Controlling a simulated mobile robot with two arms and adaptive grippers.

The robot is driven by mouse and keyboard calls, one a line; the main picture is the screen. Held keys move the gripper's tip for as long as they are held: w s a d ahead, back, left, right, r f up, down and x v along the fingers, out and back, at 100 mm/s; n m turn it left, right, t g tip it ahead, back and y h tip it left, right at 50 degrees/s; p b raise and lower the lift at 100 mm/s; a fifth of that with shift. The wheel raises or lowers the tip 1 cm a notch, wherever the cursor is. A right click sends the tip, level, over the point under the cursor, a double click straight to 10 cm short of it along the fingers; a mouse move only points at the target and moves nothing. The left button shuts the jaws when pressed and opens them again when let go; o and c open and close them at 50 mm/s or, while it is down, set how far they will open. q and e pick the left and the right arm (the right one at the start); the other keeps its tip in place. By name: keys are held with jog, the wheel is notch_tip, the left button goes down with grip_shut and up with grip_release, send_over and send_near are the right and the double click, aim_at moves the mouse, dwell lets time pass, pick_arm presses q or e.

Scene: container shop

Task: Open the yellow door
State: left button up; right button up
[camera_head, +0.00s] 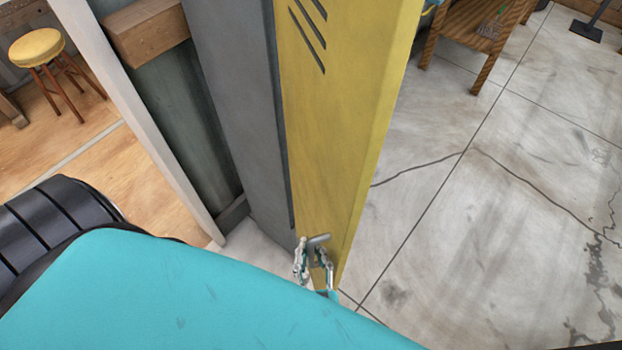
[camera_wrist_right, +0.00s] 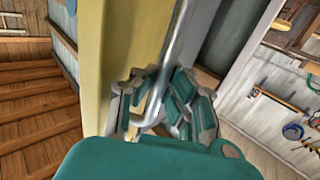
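The yellow door (camera_head: 335,120) is a tall panel with slanted slots near its top, beside a dark grey cabinet side (camera_head: 240,110). Its yellow surface also fills the left-centre of the right wrist view (camera_wrist_right: 128,50). A grey metal handle (camera_head: 319,240) sticks out low on the door in the head view. In the right wrist view the handle is a shiny bent bar (camera_wrist_right: 178,45) running down between the fingers. My right gripper (camera_head: 314,264) is at the handle, its fingers (camera_wrist_right: 162,103) close on both sides of the bar. My left gripper is out of view.
A wooden table (camera_head: 475,30) stands on the concrete floor at the back right. The floor right of the door (camera_head: 480,200) is clear. A yellow-topped stool (camera_head: 37,47) stands at far left, beyond a white post (camera_head: 130,110). My turquoise body covers the lower left.

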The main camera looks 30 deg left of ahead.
jog(key=shift+o, duration=1.4)
jog(key=shift+s+d+r, duration=0.2)
jog(key=shift+r, duration=0.05)
jog(key=shift+w+a, duration=0.1)
jog(key=v, duration=1.2)
